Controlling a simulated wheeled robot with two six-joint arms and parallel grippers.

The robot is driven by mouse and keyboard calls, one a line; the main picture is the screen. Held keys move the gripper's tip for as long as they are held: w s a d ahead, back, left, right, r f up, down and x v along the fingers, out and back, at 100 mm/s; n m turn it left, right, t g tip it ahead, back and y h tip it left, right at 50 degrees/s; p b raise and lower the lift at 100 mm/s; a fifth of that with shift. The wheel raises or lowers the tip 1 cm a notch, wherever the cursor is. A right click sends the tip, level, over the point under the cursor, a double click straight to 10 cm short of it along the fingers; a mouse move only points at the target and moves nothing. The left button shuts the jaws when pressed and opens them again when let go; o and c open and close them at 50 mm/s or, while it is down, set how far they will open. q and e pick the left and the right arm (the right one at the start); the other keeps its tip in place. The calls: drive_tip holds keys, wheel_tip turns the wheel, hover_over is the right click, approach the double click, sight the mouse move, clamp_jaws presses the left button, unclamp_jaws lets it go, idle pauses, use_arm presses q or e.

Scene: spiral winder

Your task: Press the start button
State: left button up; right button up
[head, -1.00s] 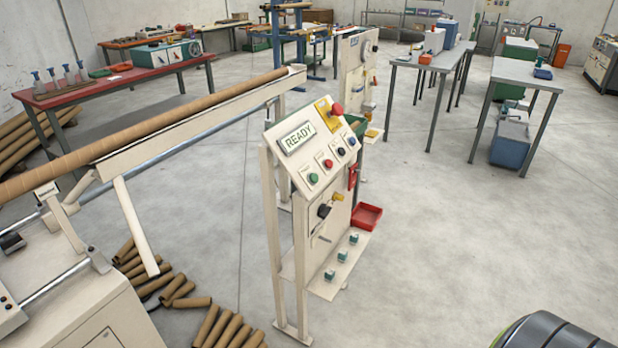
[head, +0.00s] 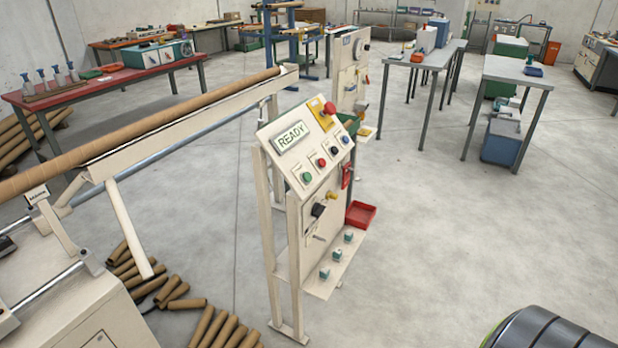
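A cream control panel (head: 285,165) stands on legs in the middle of the head view, its sloped face turned toward me. Below the display is a row of small buttons: a green button (head: 307,177) at the left end, a red button (head: 321,163), a black one (head: 334,150) and a blue one (head: 346,139). A larger red mushroom button (head: 330,108) sits on a yellow plate at the top right. The button labels are too small to read. Neither gripper is in view.
A winder with a long brown tube (head: 150,128) runs along the left. Cardboard tubes (head: 215,325) lie on the floor left of the panel. A red tray (head: 360,214) is at the panel's right side. The floor to the right is clear up to grey tables (head: 517,70).

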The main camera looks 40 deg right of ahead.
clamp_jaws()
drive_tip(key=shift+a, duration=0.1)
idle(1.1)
